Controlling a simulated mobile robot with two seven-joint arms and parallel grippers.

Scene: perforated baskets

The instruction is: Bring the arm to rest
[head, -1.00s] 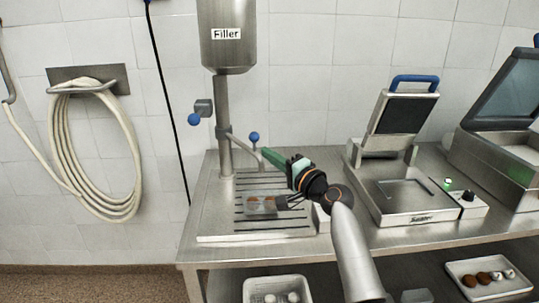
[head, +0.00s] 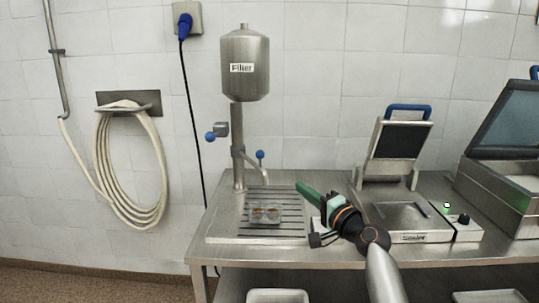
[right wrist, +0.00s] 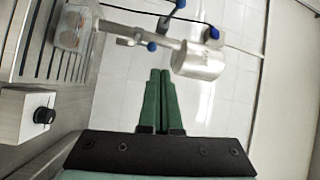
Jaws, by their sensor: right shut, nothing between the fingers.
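My right arm comes in from the bottom right of the head view. Its gripper (head: 300,185) has green fingers that are shut and empty, pointing up and left over the steel table (head: 330,258), between the filler and the sealer. In the right wrist view the two green fingers (right wrist: 160,74) lie side by side with nothing between them. My left gripper is in neither view.
The filler (head: 245,70) stands left of the gripper. A small clear tray (head: 265,221) with brownish contents sits on its slotted plate. The sealer (head: 412,237), lid raised, stands to the right. A hose (head: 105,190) hangs on the wall.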

